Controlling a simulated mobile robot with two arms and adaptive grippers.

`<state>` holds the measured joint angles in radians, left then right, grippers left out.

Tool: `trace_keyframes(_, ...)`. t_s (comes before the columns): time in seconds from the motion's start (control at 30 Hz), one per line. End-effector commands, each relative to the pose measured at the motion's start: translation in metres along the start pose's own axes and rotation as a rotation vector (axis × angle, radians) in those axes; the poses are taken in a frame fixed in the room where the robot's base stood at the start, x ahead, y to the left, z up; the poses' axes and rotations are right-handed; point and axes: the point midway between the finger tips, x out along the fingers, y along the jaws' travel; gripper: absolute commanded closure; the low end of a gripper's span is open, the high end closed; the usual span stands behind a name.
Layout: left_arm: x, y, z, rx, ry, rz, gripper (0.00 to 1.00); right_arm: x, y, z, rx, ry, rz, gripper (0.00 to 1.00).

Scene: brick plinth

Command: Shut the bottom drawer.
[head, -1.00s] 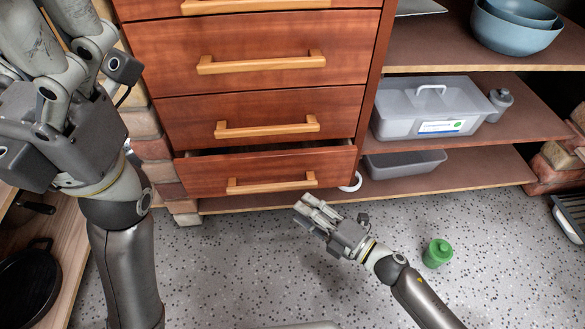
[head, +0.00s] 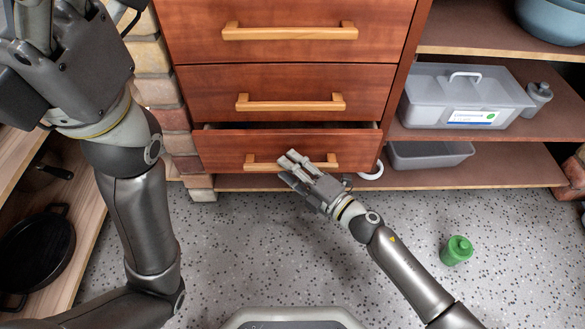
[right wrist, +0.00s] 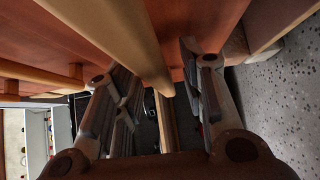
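The bottom drawer (head: 225,150) of the red-brown wooden cabinet stands partly open, with a dark gap above its front. Its light wooden handle (head: 262,162) runs across the front. My right gripper (head: 286,168) is at that handle and hides part of it; I cannot tell whether it touches. In the right wrist view my right gripper (right wrist: 158,75) has its fingers spread, and a wooden bar (right wrist: 120,35) passes close by, with red-brown wood around it. My left gripper (head: 38,25) is raised at the upper left, cut off by the picture edge.
The drawers above (head: 285,80) look shut. Shelves on the right hold a lidded grey box (head: 450,90) and an open grey tub (head: 430,154). A green canister (head: 457,250) stands on the floor, right of my right arm. Black pans (head: 35,250) are at the left. The middle floor is clear.

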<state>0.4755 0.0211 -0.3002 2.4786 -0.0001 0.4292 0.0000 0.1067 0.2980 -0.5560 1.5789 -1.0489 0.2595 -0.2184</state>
Motion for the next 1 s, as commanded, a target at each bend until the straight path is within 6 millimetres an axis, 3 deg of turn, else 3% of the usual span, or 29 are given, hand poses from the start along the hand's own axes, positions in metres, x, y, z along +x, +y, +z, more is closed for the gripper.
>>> trace_keyframes(0.2, 0.001, 0.0, -0.001, 0.0, 0.002, 0.0, 0.12, 0.0, 0.0, 0.0, 0.0, 0.0, 0.0, 0.62)
trace_keyframes(0.5, 0.001, 0.0, -0.001, -0.001, 0.002, 0.0, 0.12, 0.0, 0.0, 0.0, -0.001, 0.0, 0.0, 1.0)
trace_keyframes(0.8, 0.0, 0.0, 0.0, -0.001, 0.001, 0.0, 0.12, 0.001, 0.0, 0.002, -0.001, -0.001, -0.001, 1.0)
trace_keyframes(1.0, -0.002, 0.001, 0.0, -0.001, -0.002, 0.0, 0.12, 0.018, -0.001, 0.02, -0.004, -0.003, -0.001, 1.0)
